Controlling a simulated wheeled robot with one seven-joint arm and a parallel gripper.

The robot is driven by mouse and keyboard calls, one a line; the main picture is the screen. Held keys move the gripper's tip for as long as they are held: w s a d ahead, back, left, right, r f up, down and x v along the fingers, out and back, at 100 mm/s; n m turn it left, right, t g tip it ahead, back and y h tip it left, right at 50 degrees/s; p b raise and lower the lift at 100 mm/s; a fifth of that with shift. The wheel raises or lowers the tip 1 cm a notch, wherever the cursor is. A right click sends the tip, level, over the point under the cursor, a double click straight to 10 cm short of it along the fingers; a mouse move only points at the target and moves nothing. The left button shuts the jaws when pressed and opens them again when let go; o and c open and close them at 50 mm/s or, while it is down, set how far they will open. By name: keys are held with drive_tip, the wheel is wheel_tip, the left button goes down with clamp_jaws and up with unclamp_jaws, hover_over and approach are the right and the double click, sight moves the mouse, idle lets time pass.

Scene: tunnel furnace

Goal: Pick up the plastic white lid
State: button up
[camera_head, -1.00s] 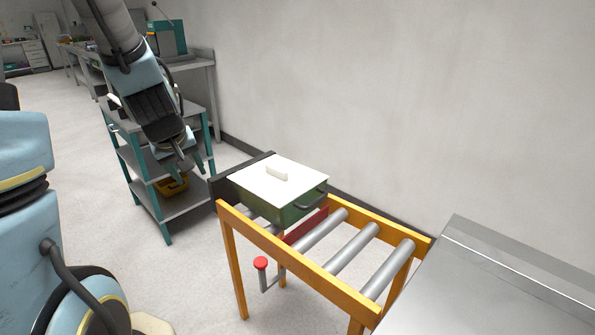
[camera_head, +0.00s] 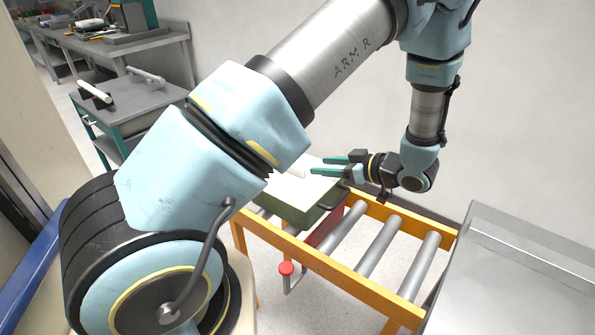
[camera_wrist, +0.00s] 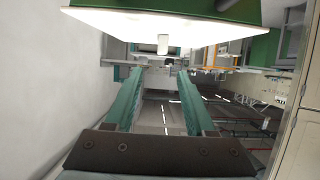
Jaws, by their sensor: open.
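The white lid (camera_head: 297,190) lies flat on a green box, partly hidden by my arm in the head view. Its small white handle (camera_head: 297,173) stands up near its middle. My gripper (camera_head: 317,165) is open and empty, lying level above the lid's right side with its teal fingers pointing left towards the handle. In the wrist view, which looks upside down, the lid (camera_wrist: 115,20) spans the top. Its handle (camera_wrist: 162,42) appears ahead of the gap between the fingertips (camera_wrist: 161,72); I see no contact.
A pale wall runs behind. A grey-topped cart (camera_head: 135,100) stands at left.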

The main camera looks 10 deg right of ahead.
sight(296, 166)
drive_tip(key=p+x, duration=0.1)
drive_tip(key=x, duration=0.2)
drive_tip(key=shift+w+a+f, duration=0.15)
drive_tip(key=shift+w+a, duration=0.1)
drive_tip(key=shift+a, duration=0.05)
drive_tip(key=p+x, duration=0.2)
drive_tip(key=x, duration=0.3)
drive_tip(key=shift+a+f, duration=0.3)
drive_tip(key=shift+c, duration=0.3)
clamp_jaws()
